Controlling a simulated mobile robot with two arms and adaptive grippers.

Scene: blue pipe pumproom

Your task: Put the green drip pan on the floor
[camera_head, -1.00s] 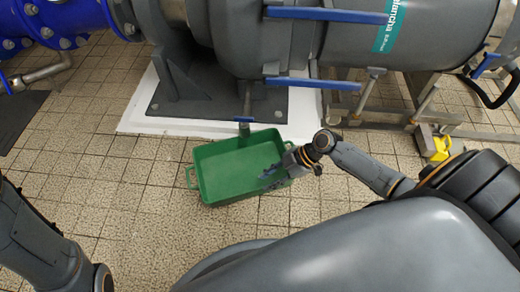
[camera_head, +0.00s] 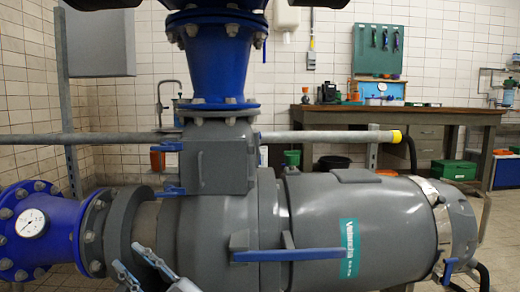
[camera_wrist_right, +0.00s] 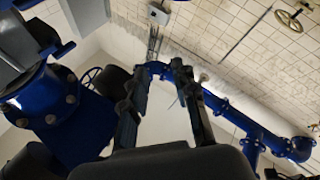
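The green drip pan is not visible in either current view. My right gripper (camera_head: 128,257) shows at the bottom edge of the head view, in front of the grey pump (camera_head: 215,225). Its two fingers stand apart with nothing between them. In the right wrist view, the fingers of my right gripper (camera_wrist_right: 157,85) are also spread and empty, pointing up toward the wall and blue pipes. My left gripper is not in view.
Blue flanged pipes (camera_head: 222,65) rise above the pump, and a gauge (camera_head: 31,223) sits at left. A grey rail with a yellow end (camera_head: 397,136) crosses behind.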

